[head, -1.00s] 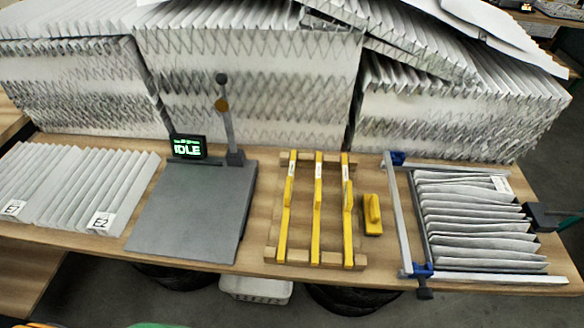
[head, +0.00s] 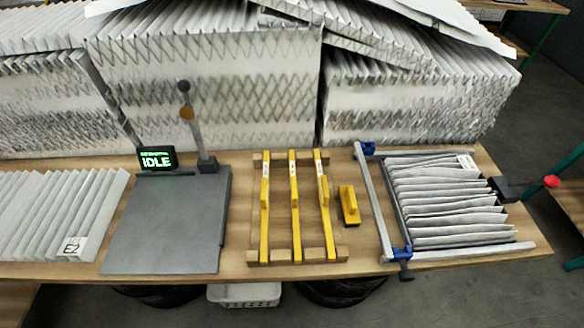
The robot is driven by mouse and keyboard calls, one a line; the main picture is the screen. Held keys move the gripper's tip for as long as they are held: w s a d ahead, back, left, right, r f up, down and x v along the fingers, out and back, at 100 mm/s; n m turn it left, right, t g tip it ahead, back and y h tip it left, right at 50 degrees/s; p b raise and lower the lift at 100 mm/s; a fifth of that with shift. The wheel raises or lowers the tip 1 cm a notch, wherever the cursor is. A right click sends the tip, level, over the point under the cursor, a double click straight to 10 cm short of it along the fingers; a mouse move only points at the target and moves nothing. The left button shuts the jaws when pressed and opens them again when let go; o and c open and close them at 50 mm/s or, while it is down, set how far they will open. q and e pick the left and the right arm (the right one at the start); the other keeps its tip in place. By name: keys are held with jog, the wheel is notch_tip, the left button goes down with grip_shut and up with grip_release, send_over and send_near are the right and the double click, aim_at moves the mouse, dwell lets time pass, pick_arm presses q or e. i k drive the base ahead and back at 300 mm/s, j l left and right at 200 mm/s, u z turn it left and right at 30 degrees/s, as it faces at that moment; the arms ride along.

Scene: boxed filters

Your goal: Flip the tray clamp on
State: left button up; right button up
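The tray clamp is a metal frame (head: 372,205) with blue corner pieces (head: 401,254) at the right end of the table. It stands around a pleated filter (head: 447,200) whose folds run left to right. A dark block (head: 507,188) with a rod and a red knob (head: 551,181) sits at the frame's right side. I cannot tell from this view whether the clamp is on. Neither of my grippers is in view.
A grey plate (head: 168,225) with a post and a display reading IDLE (head: 157,160) stands left of centre. Large pleated filters (head: 210,95) line the back. Another filter (head: 55,215) lies left.

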aim_at(551, 181)
jog(key=z, duration=1.85)
